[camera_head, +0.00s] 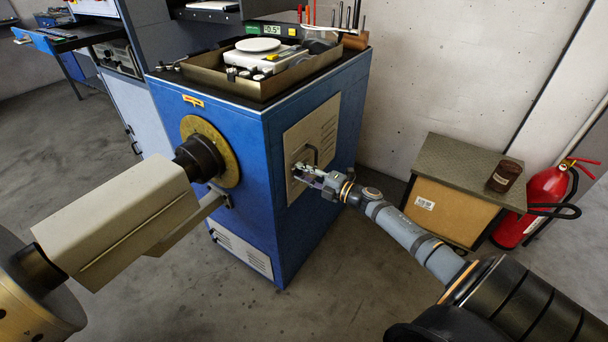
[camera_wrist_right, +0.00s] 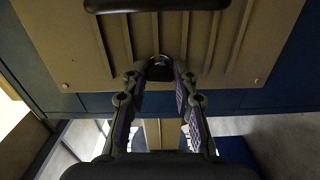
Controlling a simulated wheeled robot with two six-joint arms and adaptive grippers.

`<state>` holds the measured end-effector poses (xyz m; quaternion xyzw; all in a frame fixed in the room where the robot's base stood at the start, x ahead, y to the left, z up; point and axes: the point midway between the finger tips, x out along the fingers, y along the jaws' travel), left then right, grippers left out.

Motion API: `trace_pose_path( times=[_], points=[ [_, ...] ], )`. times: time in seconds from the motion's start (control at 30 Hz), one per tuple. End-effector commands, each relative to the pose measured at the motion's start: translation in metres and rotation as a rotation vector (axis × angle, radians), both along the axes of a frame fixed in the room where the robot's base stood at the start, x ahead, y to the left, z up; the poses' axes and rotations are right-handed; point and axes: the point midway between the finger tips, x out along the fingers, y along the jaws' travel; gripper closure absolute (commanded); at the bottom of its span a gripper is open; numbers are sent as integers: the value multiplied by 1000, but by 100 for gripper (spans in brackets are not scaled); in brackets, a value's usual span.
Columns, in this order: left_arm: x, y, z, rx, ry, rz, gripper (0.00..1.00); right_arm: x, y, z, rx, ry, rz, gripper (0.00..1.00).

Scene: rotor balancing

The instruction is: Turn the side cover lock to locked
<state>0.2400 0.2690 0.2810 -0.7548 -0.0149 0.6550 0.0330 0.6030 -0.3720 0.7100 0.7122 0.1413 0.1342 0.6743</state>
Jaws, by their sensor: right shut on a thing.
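The beige side cover (camera_head: 322,130) with louvre slots is on the right face of the blue machine cabinet (camera_head: 265,215), flush with it. A dark bar handle (camera_head: 313,152) is on the cover; the handle also shows at the top of the wrist view (camera_wrist_right: 157,6). My right gripper (camera_head: 305,173) is at the cover, just below the handle. In the wrist view its fingertips (camera_wrist_right: 160,73) are closed around a small dark round lock (camera_wrist_right: 160,66) near the cover's lower edge. The fingers hide most of it, so its turned position cannot be told. My left gripper is not in view.
A beige guard (camera_head: 125,225) and a dark shaft with a brass disc (camera_head: 222,150) stick out from the cabinet front. A tray (camera_head: 225,80) with a scale sits on top. A box (camera_head: 440,205) with a brown jar and a red extinguisher (camera_head: 545,195) stand at right.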

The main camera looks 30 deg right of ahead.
Motion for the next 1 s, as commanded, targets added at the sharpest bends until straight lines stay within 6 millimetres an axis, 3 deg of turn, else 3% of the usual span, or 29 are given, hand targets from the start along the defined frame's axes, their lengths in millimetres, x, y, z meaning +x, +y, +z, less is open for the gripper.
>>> trace_pose_path(
  times=[0.7,0.73,0.9,1.0],
  points=[
    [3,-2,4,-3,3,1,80,-1,0,-1,-66,-25,1,100],
    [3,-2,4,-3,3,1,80,-1,0,-1,-66,-25,1,69],
    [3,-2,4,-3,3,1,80,0,0,-1,-65,-26,1,49],
    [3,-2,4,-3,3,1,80,0,0,-1,-65,-26,1,49]
  ],
)
